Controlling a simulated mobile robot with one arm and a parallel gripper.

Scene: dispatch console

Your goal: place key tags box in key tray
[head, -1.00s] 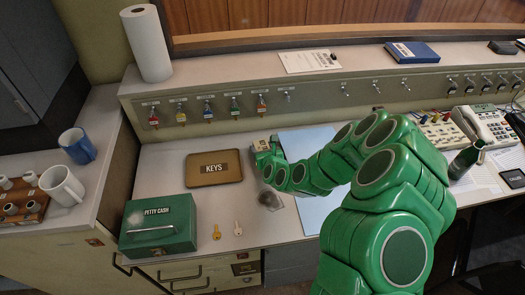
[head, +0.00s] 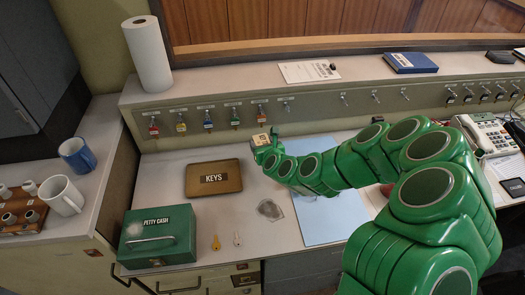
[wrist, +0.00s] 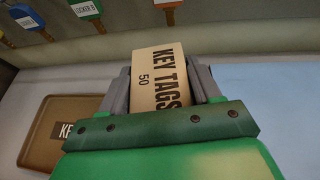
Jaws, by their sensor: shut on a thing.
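The key tags box (wrist: 158,80) is a small tan cardboard box printed "KEY TAGS 50". My gripper (head: 262,146) is shut on it; in the wrist view the grey fingers press on both its sides. In the head view the box (head: 261,140) is small and raised near the back of the desk, to the right of the key tray. The key tray (head: 213,192) is a flat brown tray labelled "KEYS", with nothing seen in it. It also shows at the left of the wrist view (wrist: 52,112), partly cut off by my gripper.
A green petty cash box (head: 158,237) stands in front of the tray, beside two loose keys (head: 216,242). A clear-looking ashtray or dish (head: 270,209) and a blue sheet (head: 325,215) lie to the right. Tagged keys (head: 208,121) hang on the panel behind.

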